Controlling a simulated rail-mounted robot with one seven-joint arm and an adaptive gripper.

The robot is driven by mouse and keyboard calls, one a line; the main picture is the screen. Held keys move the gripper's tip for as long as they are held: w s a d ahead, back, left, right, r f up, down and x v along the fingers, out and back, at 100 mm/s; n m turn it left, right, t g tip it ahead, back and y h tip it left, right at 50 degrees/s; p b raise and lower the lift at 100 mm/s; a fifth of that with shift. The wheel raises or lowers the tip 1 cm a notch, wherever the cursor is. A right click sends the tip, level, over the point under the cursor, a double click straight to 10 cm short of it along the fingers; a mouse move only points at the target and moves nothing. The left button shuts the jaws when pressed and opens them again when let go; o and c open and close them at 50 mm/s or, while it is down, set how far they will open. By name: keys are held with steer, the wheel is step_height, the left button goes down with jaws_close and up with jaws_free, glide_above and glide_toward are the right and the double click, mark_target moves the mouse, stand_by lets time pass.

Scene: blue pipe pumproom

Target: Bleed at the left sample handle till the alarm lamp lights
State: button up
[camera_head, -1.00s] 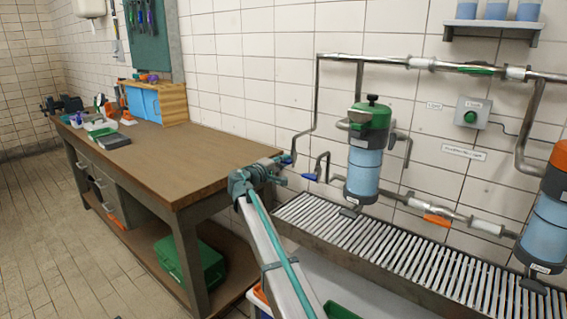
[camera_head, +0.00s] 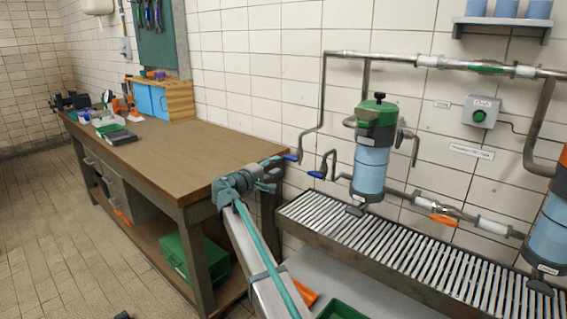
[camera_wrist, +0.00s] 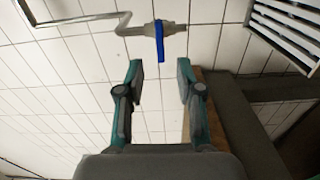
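Two blue sample handles sit on thin pipes by the wall: the left one (camera_head: 292,157) and another (camera_head: 317,174) lower to its right. My gripper (camera_head: 279,171) is just left of them, beside the bench's right end. In the wrist view a blue handle (camera_wrist: 160,46) on a pipe stub lies beyond my fingertips (camera_wrist: 160,72), roughly centred between them; I cannot tell which of the two it is. The fingers are apart with nothing between them. A grey wall box carries a round green lamp or button (camera_head: 479,116); its label is too small to read.
The wooden workbench (camera_head: 190,160) stands close on the left. A slatted metal drain grate (camera_head: 400,255) runs below the pipes. A green-topped filter canister (camera_head: 371,160) stands right of the handles, and an orange valve handle (camera_head: 443,220) is further right.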

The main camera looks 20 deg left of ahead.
steer(key=v, duration=0.3)
steer(key=shift+s, duration=0.3)
